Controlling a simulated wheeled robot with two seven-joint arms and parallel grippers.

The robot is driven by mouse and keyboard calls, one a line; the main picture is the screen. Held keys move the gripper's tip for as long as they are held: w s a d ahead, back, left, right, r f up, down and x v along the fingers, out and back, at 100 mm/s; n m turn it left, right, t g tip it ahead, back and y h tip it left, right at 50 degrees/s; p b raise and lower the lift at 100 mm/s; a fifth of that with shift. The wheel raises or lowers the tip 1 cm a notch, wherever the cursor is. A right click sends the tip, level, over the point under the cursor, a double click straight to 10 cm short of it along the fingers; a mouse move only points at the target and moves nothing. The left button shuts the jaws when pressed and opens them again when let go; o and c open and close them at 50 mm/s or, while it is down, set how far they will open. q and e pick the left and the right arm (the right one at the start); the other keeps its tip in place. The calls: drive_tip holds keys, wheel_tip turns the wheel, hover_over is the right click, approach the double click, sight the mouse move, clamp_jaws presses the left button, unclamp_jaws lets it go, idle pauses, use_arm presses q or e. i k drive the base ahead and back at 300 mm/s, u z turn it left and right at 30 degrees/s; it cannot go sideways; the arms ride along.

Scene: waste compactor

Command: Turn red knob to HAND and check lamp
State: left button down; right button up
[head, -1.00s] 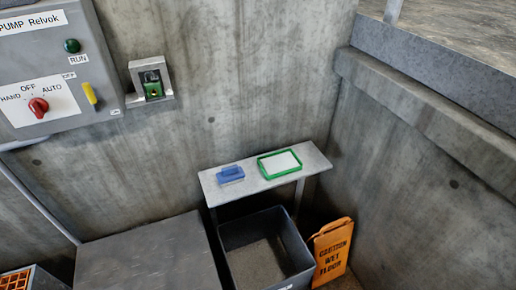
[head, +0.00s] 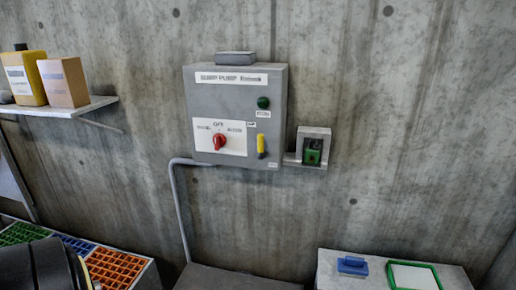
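The grey control box (head: 235,115) labelled SUMP PUMP is fixed to the concrete wall, slightly left of centre in the head view. Its red knob (head: 219,141) sits on a white plate marked HAND, OFF and AUTO; the pointer looks roughly upright, near OFF. The green RUN lamp (head: 263,102) is at the box's upper right and looks dark, not lit. A yellow handle (head: 261,145) is at the lower right of the box. Part of a dark arm of mine shows at the bottom left, but neither gripper is in view.
A small grey wall holder (head: 325,133) with a green item is right of the box. A shelf (head: 62,110) with yellow and tan containers is at left. Coloured crates (head: 115,268) are at lower left. A ledge (head: 332,262) holds a blue item and a green-framed tray. Wall before the box is clear.

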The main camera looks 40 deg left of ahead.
sight(218, 140)
drive_tip(key=u, duration=1.7)
